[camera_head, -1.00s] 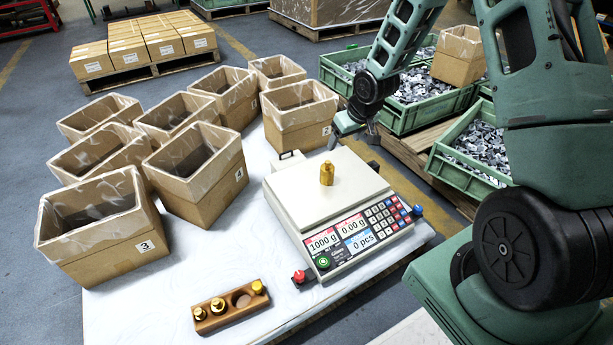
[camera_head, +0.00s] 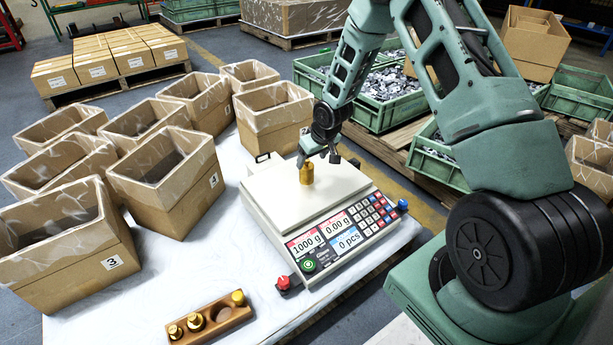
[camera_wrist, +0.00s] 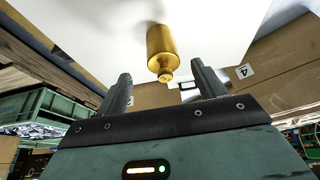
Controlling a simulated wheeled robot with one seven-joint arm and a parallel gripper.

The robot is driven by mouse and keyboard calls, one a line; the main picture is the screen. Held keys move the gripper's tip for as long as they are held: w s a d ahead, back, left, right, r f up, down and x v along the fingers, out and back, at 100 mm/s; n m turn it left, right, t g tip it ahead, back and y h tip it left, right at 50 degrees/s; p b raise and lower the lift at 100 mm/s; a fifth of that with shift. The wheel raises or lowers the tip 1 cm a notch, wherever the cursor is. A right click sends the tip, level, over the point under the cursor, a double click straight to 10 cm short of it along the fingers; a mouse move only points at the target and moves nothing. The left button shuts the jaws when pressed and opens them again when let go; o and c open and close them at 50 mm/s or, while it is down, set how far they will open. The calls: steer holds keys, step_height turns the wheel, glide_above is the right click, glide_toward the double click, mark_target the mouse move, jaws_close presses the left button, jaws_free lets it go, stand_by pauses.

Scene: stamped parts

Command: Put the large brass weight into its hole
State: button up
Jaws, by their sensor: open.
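The large brass weight (camera_head: 307,174) stands upright on the pale pan of the counting scale (camera_head: 268,205). My gripper (camera_head: 318,157) is at the weight's upper end, just behind it in the head view. The wooden weight block (camera_head: 212,322) lies at the front of the table. It holds smaller brass weights and has one wide empty hole (camera_head: 223,314).
Several lined cardboard boxes (camera_head: 165,180) crowd the table's left and back. Green crates of metal parts (camera_head: 372,105) stand behind the scale. The white table top (camera_head: 190,262) is bare between the boxes and the block.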

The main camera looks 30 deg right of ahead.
mark_target(308, 165)
steer(key=b+x, duration=0.1)
steer(key=x, duration=0.1)
steer(key=b+x, duration=0.2)
steer(key=x, duration=0.1)
steer(key=shift+a, duration=0.2)
steer(key=shift+r, duration=0.1)
